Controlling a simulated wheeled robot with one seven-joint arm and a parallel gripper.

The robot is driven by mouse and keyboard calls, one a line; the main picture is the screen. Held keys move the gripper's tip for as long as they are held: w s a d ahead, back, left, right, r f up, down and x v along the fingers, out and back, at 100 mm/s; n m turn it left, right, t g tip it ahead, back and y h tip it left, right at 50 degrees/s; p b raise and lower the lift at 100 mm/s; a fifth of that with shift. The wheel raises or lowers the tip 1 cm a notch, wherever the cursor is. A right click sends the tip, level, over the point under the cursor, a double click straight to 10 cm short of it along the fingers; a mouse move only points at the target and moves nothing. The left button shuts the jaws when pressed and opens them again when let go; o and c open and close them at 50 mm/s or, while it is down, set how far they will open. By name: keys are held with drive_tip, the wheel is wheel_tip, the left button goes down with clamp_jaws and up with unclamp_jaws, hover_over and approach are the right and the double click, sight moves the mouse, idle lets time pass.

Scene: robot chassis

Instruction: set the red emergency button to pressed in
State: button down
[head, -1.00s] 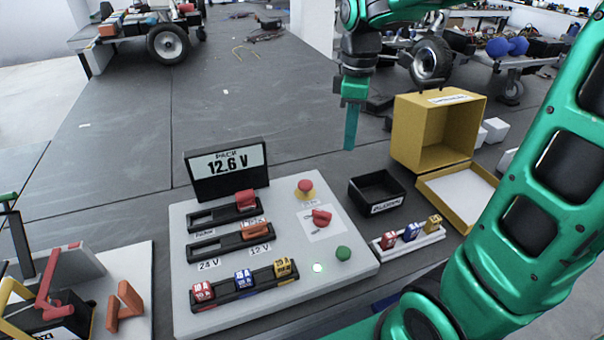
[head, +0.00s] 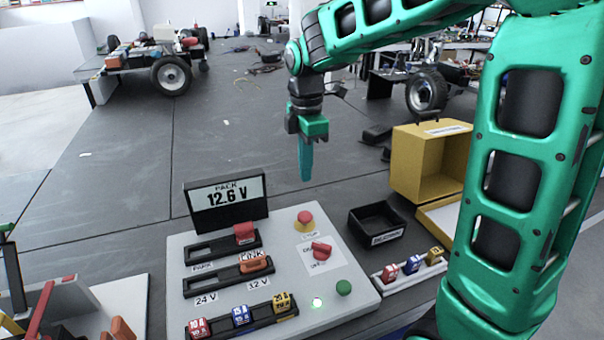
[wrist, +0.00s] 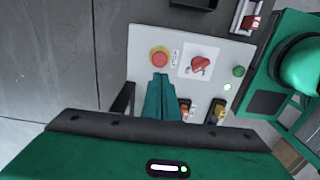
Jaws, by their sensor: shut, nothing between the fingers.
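The red emergency button (head: 305,217) sits on a yellow base at the upper right of the light grey control panel (head: 330,285). In the wrist view the red button (wrist: 159,59) shows just beyond my fingertips. My gripper (head: 306,178) is shut and empty, pointing down above the panel's far edge, with its tips over the button area and apart from it in the head view. The shut gripper also shows in the wrist view (wrist: 160,76). I cannot tell how far the button cap is pushed in.
A red rotary switch (head: 321,250) and a green button (head: 343,287) are close to the red button. A display (head: 227,203) reading 12.6 V stands at the panel's back. A black tray (head: 377,224) and yellow box (head: 428,162) lie to the right.

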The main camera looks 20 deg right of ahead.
sight(305, 216)
wheel_tip(305, 216, down, 12)
drive_tip(key=shift+r, duration=0.2)
idle(0.4)
drive_tip(key=shift+f, duration=0.9)
drive_tip(key=shift+s+f, duration=0.3)
drive_tip(key=shift+s, duration=0.05)
drive_tip(key=shift+f, duration=0.15)
drive_tip(key=shift+w+r, duration=0.35)
drive_tip(key=shift+r, duration=0.05)
wheel_tip(305, 216, up, 14)
drive_tip(key=shift+w, duration=0.1)
